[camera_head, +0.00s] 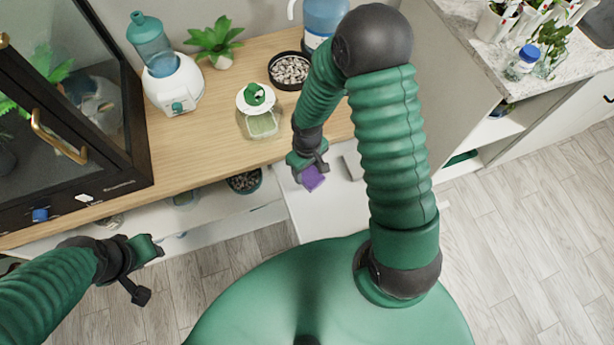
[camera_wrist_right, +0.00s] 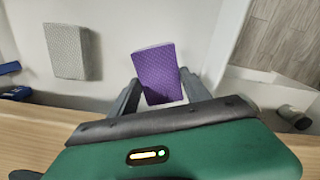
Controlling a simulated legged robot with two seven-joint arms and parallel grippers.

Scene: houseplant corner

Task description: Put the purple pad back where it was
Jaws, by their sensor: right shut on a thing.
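The purple pad (camera_head: 313,178) is between the fingers of my right gripper (camera_head: 310,170), which is shut on it. In the right wrist view the purple pad (camera_wrist_right: 156,72) shows upright between the two fingertips, over a white drawer (camera_wrist_right: 115,18). In the head view the open white drawer (camera_head: 312,210) extends below the wooden counter. I cannot tell whether the pad touches the drawer floor. My left gripper (camera_head: 150,271) is open and empty, off to the left in front of the shelf.
A grey pad (camera_wrist_right: 66,51) lies in the drawer, left of the purple pad in the wrist view. On the counter (camera_head: 210,125) are a bowl of pebbles (camera_head: 289,71), a jar with a green-and-white top (camera_head: 262,123) and a water dispenser (camera_head: 173,85). A dark glass cabinet stands left.

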